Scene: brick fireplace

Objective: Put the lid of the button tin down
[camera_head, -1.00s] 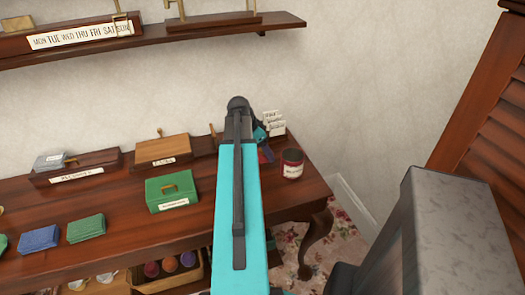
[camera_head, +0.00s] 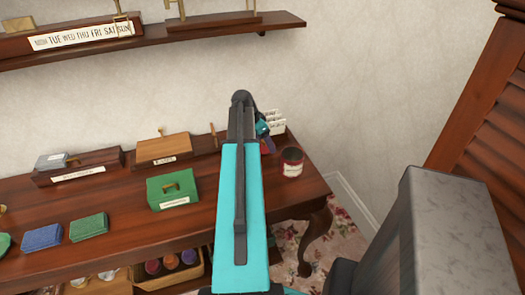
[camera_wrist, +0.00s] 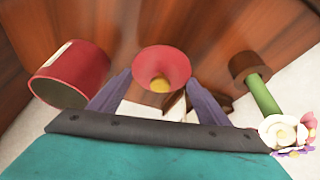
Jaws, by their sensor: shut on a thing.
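The dark red button tin (camera_head: 292,162) stands upright near the right end of the wooden table. In the wrist view it (camera_wrist: 88,72) is at the left, with its open-looking end facing me and a pale label on its side. A red round piece with a yellow centre (camera_wrist: 161,60), which looks like the lid, sits between the fingers of my gripper (camera_wrist: 159,82). My gripper is shut on it, beside the tin and apart from it. In the head view my arm hides much of the gripper (camera_head: 263,130). The lid's gap to the table is unclear.
A flower with a green stem (camera_wrist: 263,96) in a brown base is at the right in the wrist view. A green box (camera_head: 172,189) is left of my arm. The table's right edge is close to the tin.

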